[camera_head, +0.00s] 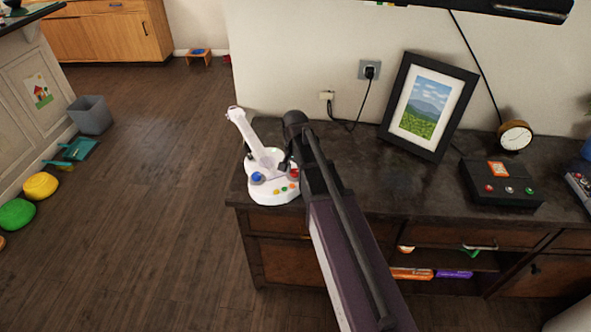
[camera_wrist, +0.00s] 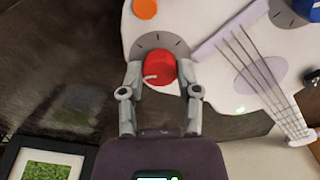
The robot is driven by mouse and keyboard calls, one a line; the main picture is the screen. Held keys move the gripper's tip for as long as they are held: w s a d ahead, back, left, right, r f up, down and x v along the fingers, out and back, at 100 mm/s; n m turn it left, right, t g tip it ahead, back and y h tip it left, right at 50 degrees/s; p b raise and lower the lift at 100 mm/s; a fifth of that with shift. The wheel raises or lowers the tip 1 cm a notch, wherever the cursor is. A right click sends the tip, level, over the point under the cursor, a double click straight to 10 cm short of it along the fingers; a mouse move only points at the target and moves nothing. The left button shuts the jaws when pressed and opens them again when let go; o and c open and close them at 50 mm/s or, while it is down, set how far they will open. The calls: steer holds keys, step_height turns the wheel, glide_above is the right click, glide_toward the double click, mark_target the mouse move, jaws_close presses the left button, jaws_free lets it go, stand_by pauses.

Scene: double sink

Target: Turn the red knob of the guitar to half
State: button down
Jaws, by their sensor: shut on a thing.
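The white toy guitar (camera_head: 274,188) stands at the left end of the dark cabinet top, its neck pointing up in the head view. It also fills the upper right of the wrist view (camera_wrist: 205,20). Its red knob (camera_wrist: 159,68) sits on a grey dial with tick marks and carries a pale pointer line. The knob shows small in the head view (camera_head: 294,173). My gripper (camera_wrist: 162,82) is shut on the red knob, one finger on each side. In the head view my arm partly covers the guitar's right side.
A blue knob (camera_head: 257,178) and small coloured buttons are on the guitar. A framed picture (camera_head: 428,106), a round clock (camera_head: 515,135) and a black box with buttons (camera_head: 501,183) stand to the right. The cabinet's left edge is close to the guitar.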

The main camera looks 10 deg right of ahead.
steer(key=shift+s+m, duration=0.1)
steer(key=shift+m, duration=0.6)
steer(key=shift+c, duration=1.5)
jaws_free()
steer(key=shift+n, duration=0.3)
